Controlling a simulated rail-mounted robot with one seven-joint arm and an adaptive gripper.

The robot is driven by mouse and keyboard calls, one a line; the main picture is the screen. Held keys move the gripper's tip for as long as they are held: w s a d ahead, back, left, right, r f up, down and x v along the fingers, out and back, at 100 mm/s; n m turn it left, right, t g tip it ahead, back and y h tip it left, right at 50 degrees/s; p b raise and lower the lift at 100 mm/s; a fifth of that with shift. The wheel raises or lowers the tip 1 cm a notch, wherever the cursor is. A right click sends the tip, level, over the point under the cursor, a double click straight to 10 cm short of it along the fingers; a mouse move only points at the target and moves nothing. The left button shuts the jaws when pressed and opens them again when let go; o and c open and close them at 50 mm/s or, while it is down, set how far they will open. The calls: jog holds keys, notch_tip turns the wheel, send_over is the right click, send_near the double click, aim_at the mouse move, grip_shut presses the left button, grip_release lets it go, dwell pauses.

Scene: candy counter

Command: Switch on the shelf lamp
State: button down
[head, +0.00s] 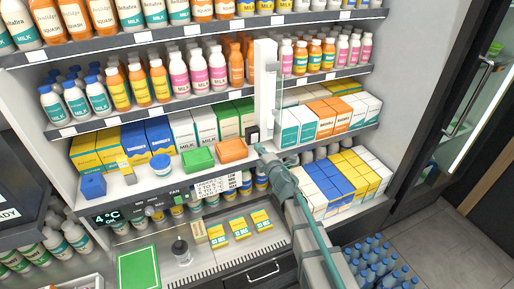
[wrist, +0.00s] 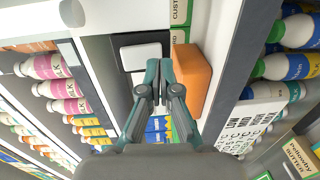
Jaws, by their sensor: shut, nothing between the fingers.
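A dark switch plate (head: 252,134) is at the foot of the white upright post (head: 265,85) in the middle of the shelves. In the wrist view it is a dark panel with a white rocker (wrist: 141,56) in it. My gripper (head: 261,149) is just below and right of the plate in the head view. In the wrist view my gripper (wrist: 159,72) has its fingertips together and empty, beside the rocker and partly covering the plate's lower part. I cannot tell whether the tips touch it. I cannot tell whether the lamp is lit.
Milk cartons (head: 290,130) stand to the right.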

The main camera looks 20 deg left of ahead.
jog(key=f+b+v, duration=0.2)
jog(key=v, duration=0.9)
jog(key=shift+s+d+f, duration=0.15)
jog(key=shift+s+d, duration=0.1)
jog(key=shift+s, duration=0.15)
jog(key=w+d+f+m+t+h, duration=0.1)
jog(key=w+d+f+m+h, duration=0.2)
jog(key=d+m+h, duration=0.25)
jog(key=s+d+f+m+g+h, duration=0.35)
jog(key=d+f+m, duration=0.35)
jog(key=f, duration=0.4)
jog(key=s+d+f+m+g+h, duration=0.3)
jog(key=s+d+f+m+h, duration=0.15)
jog(key=d+f, duration=0.55)
jog(key=s+d+f+m+g, duration=0.3)
jog(key=s+f, duration=0.3)
jog(key=s, duration=0.7)
jog(key=s+d+f+m+g+y, duration=0.1)
jog(key=s+d+f+m+g, duration=0.2)
jog(key=s, duration=1)
jog(key=s+d+f+m+g+y, duration=0.1)
jog(key=s+d+f+m+g, duration=0.2)
jog(key=s, duration=1)
notch_tip(320, 180, down, 6)
jog(key=d+g, duration=0.2)
jog(key=g, duration=0.3)
jog(key=shift+s+d+f, duration=0.2)
jog(key=shift+s, duration=0.15)
